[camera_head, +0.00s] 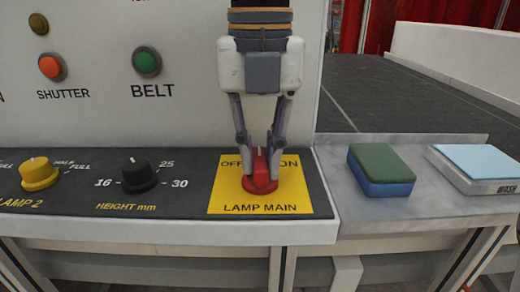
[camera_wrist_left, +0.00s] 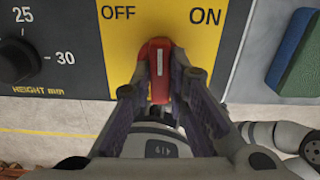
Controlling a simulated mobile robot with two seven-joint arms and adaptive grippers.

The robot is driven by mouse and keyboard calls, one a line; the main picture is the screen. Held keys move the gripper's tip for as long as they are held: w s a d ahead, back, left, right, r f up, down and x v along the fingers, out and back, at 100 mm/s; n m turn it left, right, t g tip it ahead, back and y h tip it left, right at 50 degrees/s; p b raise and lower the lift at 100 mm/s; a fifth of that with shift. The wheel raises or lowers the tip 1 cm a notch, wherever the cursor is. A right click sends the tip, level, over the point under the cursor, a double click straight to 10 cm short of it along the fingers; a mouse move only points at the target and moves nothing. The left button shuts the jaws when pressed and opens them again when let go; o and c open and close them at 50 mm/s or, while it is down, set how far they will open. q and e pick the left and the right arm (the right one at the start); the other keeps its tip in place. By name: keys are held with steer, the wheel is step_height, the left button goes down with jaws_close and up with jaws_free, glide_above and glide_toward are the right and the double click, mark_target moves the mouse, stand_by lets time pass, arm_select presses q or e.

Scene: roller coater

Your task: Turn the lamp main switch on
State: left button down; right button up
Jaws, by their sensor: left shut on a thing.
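The lamp main switch (camera_head: 260,184) is a red rotary knob on a yellow plate (camera_head: 290,205) marked OFF at left, ON at right and LAMP MAIN below. My left gripper (camera_head: 259,155) comes down from above with its fingers shut on the knob's raised grip. In the left wrist view the red knob (camera_wrist_left: 159,72) sits between the two fingers, and its white pointer line points roughly straight up, between OFF and ON. The fingers partly hide the knob's sides. My right gripper does not show in the head view.
To the left on the panel are a black height knob (camera_head: 138,175) and a yellow lamp 2 knob (camera_head: 39,174). Orange shutter (camera_head: 51,66) and green belt (camera_head: 146,61) buttons are above. A green-blue sponge (camera_head: 381,170) and a light-blue wash pad (camera_head: 478,165) lie at right.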

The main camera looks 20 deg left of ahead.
mark_target(260, 158)
arm_select(q)
steer(key=m, duration=0.4)
steer(key=shift+m, duration=0.3)
steer(key=m, duration=0.4)
steer(key=shift+m, duration=0.4)
steer(key=c, duration=1.6)
jaws_free()
steer(key=shift+o, duration=0.2)
step_height(260, 158, up, 12)
